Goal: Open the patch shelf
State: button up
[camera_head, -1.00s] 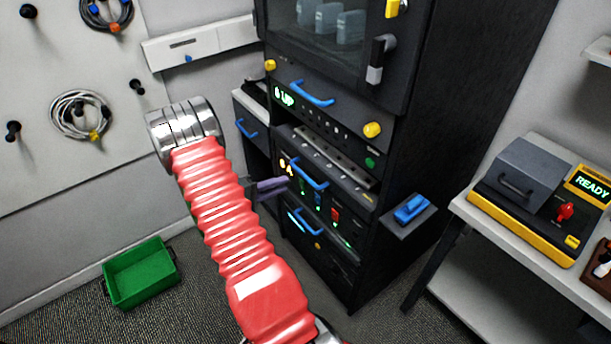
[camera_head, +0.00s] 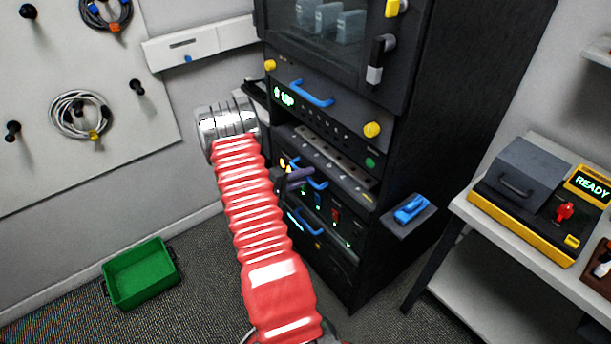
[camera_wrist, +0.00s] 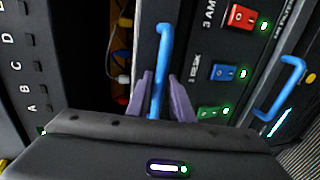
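The black equipment rack (camera_head: 410,150) stands in the middle of the head view. A shelf front (camera_head: 335,213) with coloured switches and a blue handle (camera_head: 318,183) sits in its lower part. Nothing in view is labelled as the patch shelf. My gripper (camera_head: 295,178) is at this handle, at the end of my red sleeved arm, which hides part of the rack's left side. In the wrist view, the two grey-purple fingers (camera_wrist: 162,100) stand on either side of the blue handle (camera_wrist: 163,45), with gaps visible. The red, blue and green switches (camera_wrist: 223,72) are right of it.
Another blue-handled front (camera_head: 305,222) lies below, and a drawer with a blue handle (camera_head: 312,93) above. A panel lettered A to D (camera_wrist: 25,70) and cable ends (camera_wrist: 123,55) show left of my fingers. A green bin (camera_head: 140,273) is on the floor; a table (camera_head: 465,210) stands right.

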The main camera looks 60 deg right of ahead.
jog(key=shift+c, duration=0.4)
grip_shut()
